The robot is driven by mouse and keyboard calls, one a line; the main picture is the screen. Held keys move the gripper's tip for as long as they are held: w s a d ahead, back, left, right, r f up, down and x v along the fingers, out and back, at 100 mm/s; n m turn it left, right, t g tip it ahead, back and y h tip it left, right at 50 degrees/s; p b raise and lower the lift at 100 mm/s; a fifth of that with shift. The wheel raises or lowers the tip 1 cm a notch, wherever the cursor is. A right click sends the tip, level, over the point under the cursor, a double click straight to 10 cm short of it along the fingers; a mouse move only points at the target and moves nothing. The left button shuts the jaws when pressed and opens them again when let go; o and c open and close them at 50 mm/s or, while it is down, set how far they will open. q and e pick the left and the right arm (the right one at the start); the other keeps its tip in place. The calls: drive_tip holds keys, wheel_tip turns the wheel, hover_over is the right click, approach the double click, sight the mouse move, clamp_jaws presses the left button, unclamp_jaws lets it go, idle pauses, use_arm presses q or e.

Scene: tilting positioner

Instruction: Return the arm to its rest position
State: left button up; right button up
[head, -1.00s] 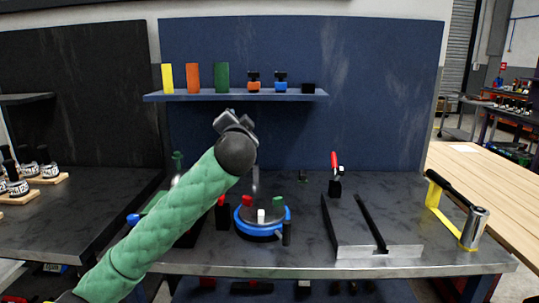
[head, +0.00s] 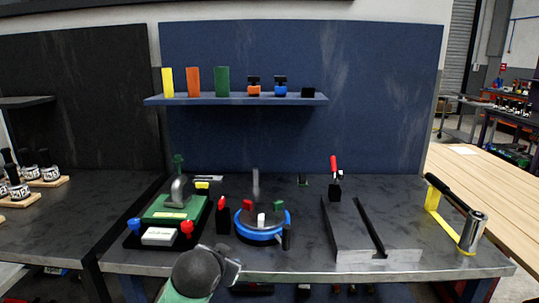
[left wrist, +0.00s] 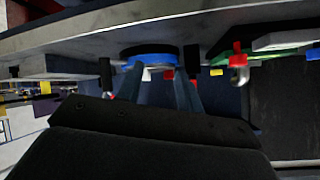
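My left arm comes in at the bottom of the head view, with its dark wrist and gripper (head: 230,270) low in front of the table's front edge. In the left wrist view, its two fingers (left wrist: 160,90) stand apart with nothing between them, so the gripper is open and empty. The round positioner with a blue ring (head: 262,234) stands on the table behind the gripper. It also shows upside down in the left wrist view (left wrist: 150,55). My right gripper is in neither view.
A green fixture with red and blue knobs (head: 168,208) stands left of the positioner on the table (head: 300,262). A grey angled block (head: 350,235) and a yellow-framed roller (head: 470,230) are to the right. A shelf (head: 235,99) holds coloured blocks.

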use_arm(q)
drive_tip(key=s+a+f+n+g+p, duration=0.1)
drive_tip(key=s+a+f+g, duration=0.1)
drive_tip(key=s+f, duration=0.75)
drive_tip(key=s+a+f+n+g, duration=0.2)
drive_tip(key=s+f+g, duration=0.1)
drive_tip(key=s+f, duration=0.6)
drive_tip(key=s+f+g, duration=0.1)
drive_tip(key=s+f, duration=0.5)
drive_tip(key=s, duration=0.2)
drive_tip(key=s+d+f+g+p, duration=0.1)
drive_tip(key=s+f+g, duration=0.1)
drive_tip(key=s+f, duration=0.4)
drive_tip(key=s, duration=0.2)
drive_tip(key=shift+s+f+g, duration=0.15)
drive_tip(key=shift+s+g, duration=0.15)
drive_tip(key=shift+s, duration=0.1)
